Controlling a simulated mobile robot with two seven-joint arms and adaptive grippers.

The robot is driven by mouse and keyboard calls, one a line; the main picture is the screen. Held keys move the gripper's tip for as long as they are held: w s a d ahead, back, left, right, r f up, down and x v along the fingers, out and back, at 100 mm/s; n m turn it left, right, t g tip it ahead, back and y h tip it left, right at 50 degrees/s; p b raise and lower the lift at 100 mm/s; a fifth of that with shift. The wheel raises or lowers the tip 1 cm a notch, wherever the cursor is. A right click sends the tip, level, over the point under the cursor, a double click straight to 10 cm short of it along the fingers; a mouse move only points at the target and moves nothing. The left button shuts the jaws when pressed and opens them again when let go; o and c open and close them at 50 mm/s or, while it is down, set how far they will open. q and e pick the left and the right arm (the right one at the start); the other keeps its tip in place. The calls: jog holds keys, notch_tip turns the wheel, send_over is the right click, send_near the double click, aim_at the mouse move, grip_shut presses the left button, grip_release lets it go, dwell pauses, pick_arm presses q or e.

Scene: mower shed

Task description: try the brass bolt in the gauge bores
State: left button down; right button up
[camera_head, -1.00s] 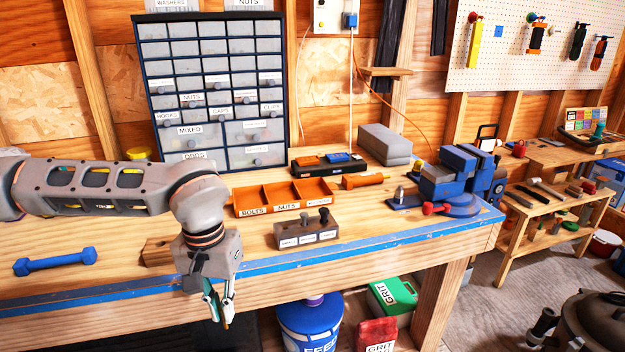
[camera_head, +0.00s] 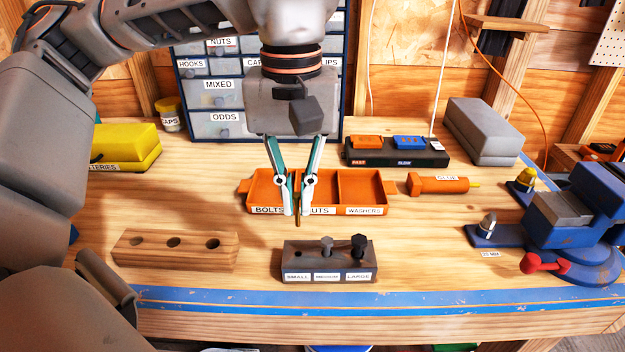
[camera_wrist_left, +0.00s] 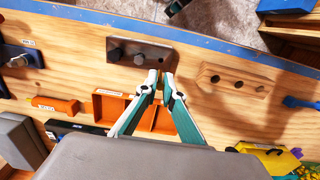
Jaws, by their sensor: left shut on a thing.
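My left gripper (camera_head: 297,208) points down, its teal fingers shut on the thin brass bolt (camera_head: 298,219), which shows only as a small strip between the tips. In the head view they overlap the front of the orange tray. The grey gauge block (camera_head: 293,262), labelled SMALL, MEDIUM and LARGE, stands nearer the bench's front edge. A grey bolt (camera_head: 327,246) stands at MEDIUM and a black bolt (camera_head: 358,244) at LARGE; SMALL holds no bolt. In the left wrist view the fingertips (camera_wrist_left: 161,84) are beside the gauge block (camera_wrist_left: 148,58); the bolt is hard to make out. My right gripper is out of view.
A wooden block (camera_head: 205,258) with three empty holes lies left of the gauge block. The orange tray (camera_head: 388,203) has labelled compartments. A blue vise (camera_head: 580,225) stands at right. An orange screwdriver-like tool (camera_head: 438,184) lies behind. Bare bench separates the two blocks.

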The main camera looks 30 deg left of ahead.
aim_at(297, 225)
pick_arm(q)
jog(key=shift+s+r, duration=0.1)
jog(key=shift+s, duration=0.15)
jog(key=shift+f, duration=0.35)
notch_tip(297, 225, down, 3)
jog(key=shift+w+f+b, duration=0.1)
jog(key=shift+f+b, duration=0.1)
jog(key=shift+b, duration=0.2)
jog(key=shift+f, duration=0.65)
jog(key=shift+f+b, duration=0.15)
jog(key=shift+b, duration=0.15)
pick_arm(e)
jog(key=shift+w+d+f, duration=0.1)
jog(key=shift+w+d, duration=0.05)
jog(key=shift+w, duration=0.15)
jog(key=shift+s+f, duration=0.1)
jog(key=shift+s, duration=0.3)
pick_arm(q)
jog(key=shift+f, duration=0.75)
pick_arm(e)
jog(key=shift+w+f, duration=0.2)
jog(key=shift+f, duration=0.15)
pick_arm(q)
jog(key=shift+f+b, duration=0.3)
jog(key=shift+f, duration=0.15)
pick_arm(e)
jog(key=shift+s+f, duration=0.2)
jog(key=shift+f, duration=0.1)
